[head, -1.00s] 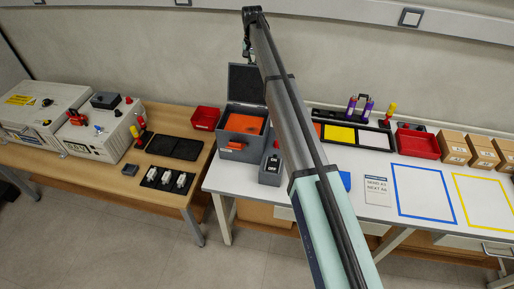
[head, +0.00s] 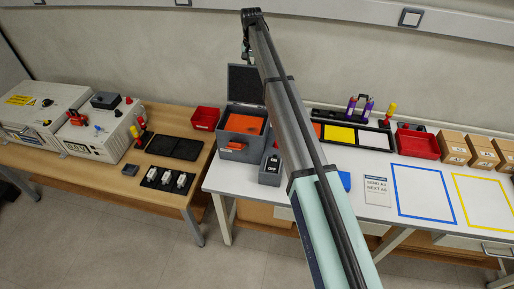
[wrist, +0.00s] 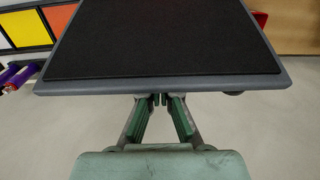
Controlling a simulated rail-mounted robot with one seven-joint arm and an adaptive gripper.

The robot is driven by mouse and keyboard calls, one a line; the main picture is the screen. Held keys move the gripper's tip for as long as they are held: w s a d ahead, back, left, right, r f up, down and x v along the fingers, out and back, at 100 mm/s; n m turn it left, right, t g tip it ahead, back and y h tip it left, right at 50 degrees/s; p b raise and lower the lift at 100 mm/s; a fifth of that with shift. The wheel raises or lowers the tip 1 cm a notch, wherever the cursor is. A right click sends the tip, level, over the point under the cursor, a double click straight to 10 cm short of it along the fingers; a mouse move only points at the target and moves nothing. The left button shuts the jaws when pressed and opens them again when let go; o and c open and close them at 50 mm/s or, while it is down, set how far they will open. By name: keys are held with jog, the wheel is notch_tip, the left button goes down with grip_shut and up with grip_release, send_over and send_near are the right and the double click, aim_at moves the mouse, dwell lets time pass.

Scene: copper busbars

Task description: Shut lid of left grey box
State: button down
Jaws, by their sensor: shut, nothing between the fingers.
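The left grey box (head: 232,149) stands at the left end of the white table, with an orange insert (head: 244,124) inside. Its lid (head: 246,84) stands open and upright at the back of the box, dark with a grey rim. My gripper (wrist: 160,99) is shut and empty. In the wrist view its fingertips are at the middle of the edge of the lid (wrist: 165,45); I cannot tell whether they touch it.
A small grey switch box (head: 270,168) stands right of the grey box. A red bin (head: 205,118) is to its left. My arm crosses above the white table. Coloured panels (head: 340,134) and another red bin (head: 417,144) lie to the right. The wall is close behind.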

jog(key=shift+s+a, duration=0.15)
jog(key=shift+s, duration=1.25)
jog(key=shift+s+a, duration=0.1)
jog(key=shift+s, duration=1.25)
jog(key=shift+s+a+f, duration=0.1)
jog(key=shift+s+f, duration=0.15)
jog(key=shift+s+a+f, duration=0.1)
jog(key=shift+s+f, duration=0.25)
jog(key=shift+s, duration=0.4)
jog(key=shift+s+a+f, duration=0.1)
jog(key=shift+s+f, duration=0.2)
jog(key=shift+s, duration=0.45)
jog(key=s, duration=0.1)
jog(key=s+f, duration=0.1)
jog(key=shift+s+a, duration=0.2)
jog(key=shift+s, duration=0.15)
jog(key=shift+s+f, duration=0.1)
jog(key=shift+f, duration=0.05)
